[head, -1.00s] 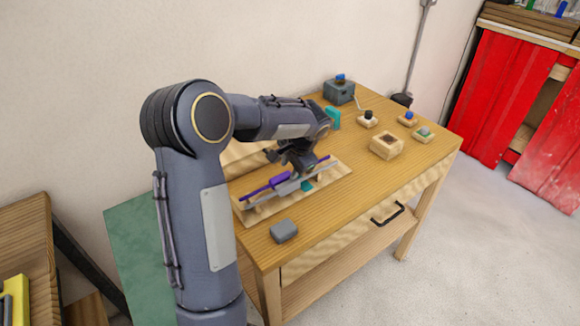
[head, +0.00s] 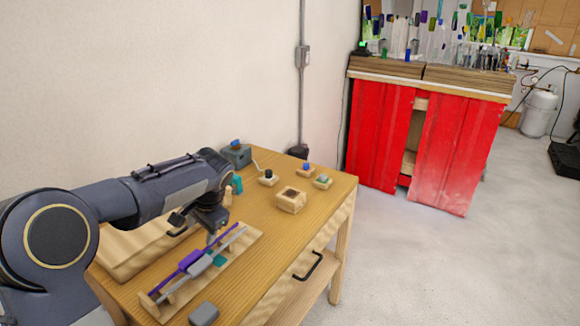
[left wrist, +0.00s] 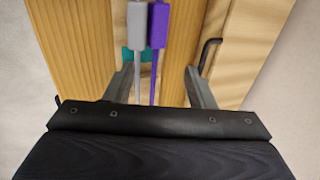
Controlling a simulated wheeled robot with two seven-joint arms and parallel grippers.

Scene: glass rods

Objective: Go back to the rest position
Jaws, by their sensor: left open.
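My left gripper (head: 212,238) is over the far end of a wooden rack (head: 247,238) on the table. In the left wrist view its two fingers (left wrist: 160,85) are spread open, with nothing clamped between them. A purple rod (head: 193,260) and a grey rod (head: 203,264) lie side by side on the rack. They also show in the left wrist view, the purple one (left wrist: 158,25) and the grey one (left wrist: 137,25), with their thin ends reaching between the fingers. My right gripper is not in view.
The wooden table (head: 262,202) carries a grey block (head: 204,314) near the front. A square wooden box (head: 291,200), small wooden button blocks and a dark box (head: 236,155) stand towards the back. A red cabinet (head: 455,150) with glassware on top stands beyond, across open floor.

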